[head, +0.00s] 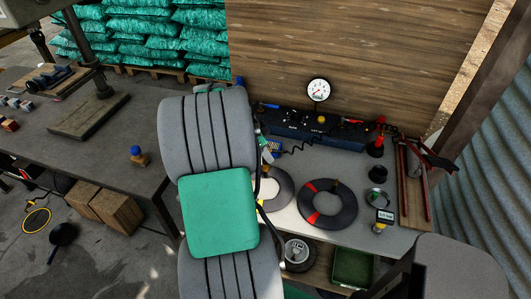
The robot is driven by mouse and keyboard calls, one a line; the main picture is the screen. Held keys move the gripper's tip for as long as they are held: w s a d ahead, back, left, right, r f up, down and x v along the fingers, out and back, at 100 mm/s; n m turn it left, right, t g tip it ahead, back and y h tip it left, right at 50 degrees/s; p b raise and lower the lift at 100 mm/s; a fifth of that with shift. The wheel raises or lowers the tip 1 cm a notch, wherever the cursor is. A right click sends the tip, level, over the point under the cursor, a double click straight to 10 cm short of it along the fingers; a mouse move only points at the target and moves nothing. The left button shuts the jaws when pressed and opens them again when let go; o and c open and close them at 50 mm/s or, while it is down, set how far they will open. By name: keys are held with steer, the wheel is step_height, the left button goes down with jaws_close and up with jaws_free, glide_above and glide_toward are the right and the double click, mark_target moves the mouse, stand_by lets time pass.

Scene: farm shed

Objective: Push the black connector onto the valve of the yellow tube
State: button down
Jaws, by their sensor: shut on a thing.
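My grey arm with its green joint cover fills the middle of the head view and hides my gripper and whatever it holds. I cannot make out the black connector. A ring-shaped thing with a pale disc inside (280,190) lies on the bench, half hidden by my arm. A small yellow mark (261,203) shows at its left; it may belong to the yellow tube, but its valve cannot be made out. A black ring with red marks (345,212) lies to its right.
A pressure gauge (318,90) stands behind a dark blue panel (315,130) with a coiled black cable. A wooden wall backs the bench.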

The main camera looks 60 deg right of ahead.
steer(key=c, duration=1.1)
jaws_free()
steer(key=o, duration=0.5)
steer(key=shift+r+p, duration=2.55)
steer(key=shift+r, duration=1.5)
